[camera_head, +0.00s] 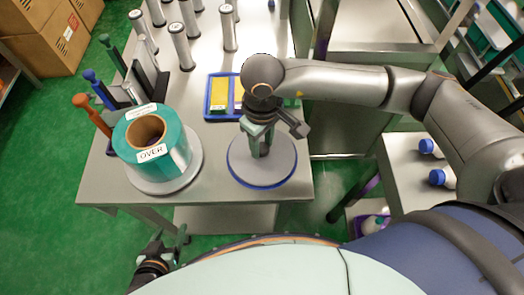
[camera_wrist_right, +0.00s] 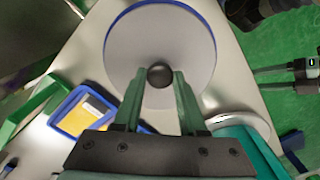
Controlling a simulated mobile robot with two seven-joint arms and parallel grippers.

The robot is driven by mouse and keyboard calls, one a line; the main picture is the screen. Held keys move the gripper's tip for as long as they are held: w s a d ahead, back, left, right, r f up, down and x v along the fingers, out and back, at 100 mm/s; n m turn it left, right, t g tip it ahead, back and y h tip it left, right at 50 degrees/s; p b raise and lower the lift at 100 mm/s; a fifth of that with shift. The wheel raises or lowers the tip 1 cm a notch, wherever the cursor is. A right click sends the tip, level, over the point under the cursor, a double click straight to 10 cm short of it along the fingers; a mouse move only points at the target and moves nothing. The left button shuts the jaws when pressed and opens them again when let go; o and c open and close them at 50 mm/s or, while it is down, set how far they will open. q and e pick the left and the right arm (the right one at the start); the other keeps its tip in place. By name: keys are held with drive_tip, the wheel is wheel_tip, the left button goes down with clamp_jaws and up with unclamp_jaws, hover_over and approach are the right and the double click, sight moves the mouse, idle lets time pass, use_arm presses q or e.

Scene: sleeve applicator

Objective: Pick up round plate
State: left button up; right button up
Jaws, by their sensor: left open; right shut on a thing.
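The round plate (camera_head: 268,174) is a grey disc with a blue rim and a dark round knob at its centre. It lies at the front right of the metal table, and its flat face shows in the right wrist view (camera_wrist_right: 190,40). My right gripper (camera_head: 261,150) points down over the plate's middle. Its two green fingers (camera_wrist_right: 158,88) are shut on the black knob (camera_wrist_right: 160,75). I cannot tell any gap between plate and table. My left gripper (camera_head: 177,243) is open and empty, low in front of the table's front edge.
A teal roll labelled OVER (camera_head: 175,158) stands on a grey disc left of the plate. A blue tray with yellow pieces (camera_head: 217,113) lies behind the plate. Several grey cylinders (camera_head: 181,45) stand further back. A rack with coloured handles (camera_head: 125,95) lines the left edge.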

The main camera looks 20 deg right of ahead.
sight(262, 147)
clamp_jaws()
drive_tip(key=shift+r, duration=0.15)
wheel_tip(262, 147, up, 10)
drive_tip(key=shift+b, duration=0.45)
